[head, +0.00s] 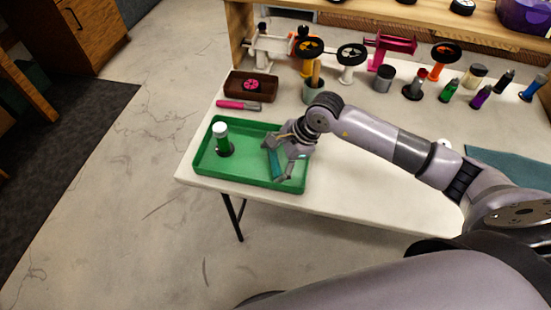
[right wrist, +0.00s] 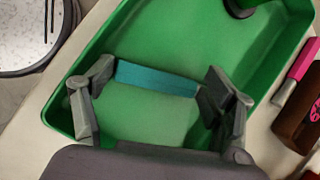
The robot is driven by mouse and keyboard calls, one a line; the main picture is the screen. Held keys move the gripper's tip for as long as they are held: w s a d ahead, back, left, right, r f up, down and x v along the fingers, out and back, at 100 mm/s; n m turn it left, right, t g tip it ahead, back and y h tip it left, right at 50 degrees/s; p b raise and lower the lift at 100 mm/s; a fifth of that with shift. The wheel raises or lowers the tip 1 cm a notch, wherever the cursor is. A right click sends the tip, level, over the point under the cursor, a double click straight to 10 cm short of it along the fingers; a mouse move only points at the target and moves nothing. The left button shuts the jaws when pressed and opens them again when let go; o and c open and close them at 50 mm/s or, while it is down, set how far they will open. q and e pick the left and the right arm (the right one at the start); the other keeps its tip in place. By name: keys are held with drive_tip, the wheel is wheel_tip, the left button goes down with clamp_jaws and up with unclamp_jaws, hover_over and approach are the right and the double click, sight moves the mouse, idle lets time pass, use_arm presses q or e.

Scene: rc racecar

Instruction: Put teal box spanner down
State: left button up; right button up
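The teal box spanner (right wrist: 157,78) is a short teal bar at the right side of the green tray (head: 238,174). In the right wrist view it lies crosswise between my fingertips, over the green tray floor. It also shows in the head view (head: 276,164), partly hidden by my gripper. My right gripper (head: 279,160) is low over the tray with its fingers spread wide, one near each end of the spanner. I cannot tell whether a fingertip touches it. My left gripper is not in view.
Behind the tray are a pink-and-grey marker (head: 238,105) and a brown box (head: 251,87). Several stands, wheels and bottles line the table's back. The tray's middle is clear.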

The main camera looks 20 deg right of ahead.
drive_tip(key=shift+o, duration=0.4)
drive_tip(key=shift+d+r, duration=0.1)
drive_tip(key=shift+r, duration=0.05)
drive_tip(key=v, duration=1.2)
drive_tip(key=shift+b, duration=0.45)
